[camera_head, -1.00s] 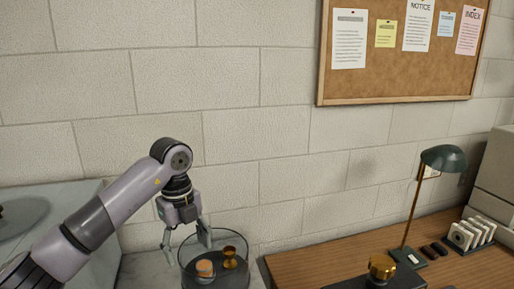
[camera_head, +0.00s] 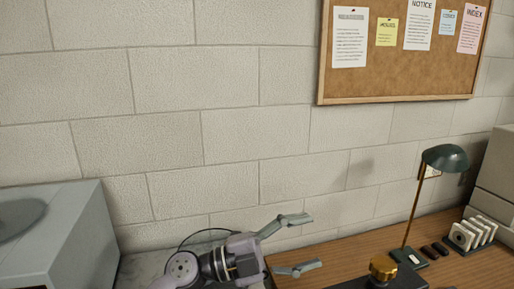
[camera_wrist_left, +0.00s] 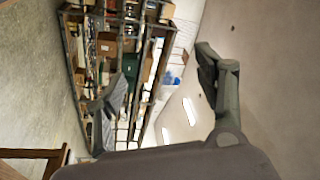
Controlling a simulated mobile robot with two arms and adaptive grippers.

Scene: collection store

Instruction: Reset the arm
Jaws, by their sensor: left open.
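My left gripper (camera_head: 297,245) is at the bottom middle of the head view, lying sideways with its fingers pointing right. Its fingers are spread apart with nothing between them. It is in front of the left end of the wooden desk. In the left wrist view the two fingers (camera_wrist_left: 165,85) stand wide apart and empty, with shelving and ceiling behind them. My right gripper is not in view.
A wooden desk (camera_head: 340,262) carries a brass-knobbed dark object (camera_head: 383,268), a green lamp (camera_head: 444,158) and a rack of white discs (camera_head: 472,234). A grey box (camera_head: 60,235) stands at left.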

